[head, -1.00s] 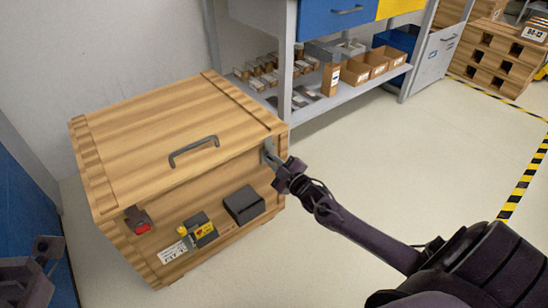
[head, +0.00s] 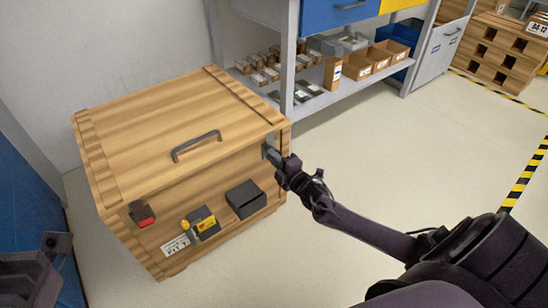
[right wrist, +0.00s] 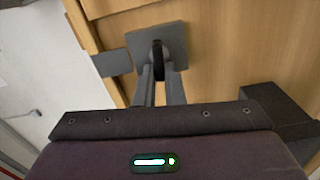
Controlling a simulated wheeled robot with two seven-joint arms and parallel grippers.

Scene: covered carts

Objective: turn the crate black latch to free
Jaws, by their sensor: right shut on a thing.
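The wooden crate (head: 150,125) stands on the floor at the left of the head view, its lid down. Its black latch (right wrist: 157,52) sits on a grey plate (right wrist: 178,42) and shows between the fingers in the right wrist view; it points roughly along them. In the head view, my right gripper (head: 274,156) is at the upper right corner of the crate's front, shut on the latch and mostly hiding it. Part of my left gripper (head: 48,262) shows at the lower left, away from the crate; its jaws cannot be made out.
The crate's front also bears a red-and-black fitting (head: 142,214), a yellow-labelled box (head: 203,222) and a dark box (head: 245,199). A grey handle (head: 196,145) is on the lid. A shelf with bins (head: 357,67) stands behind. The floor at right is open.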

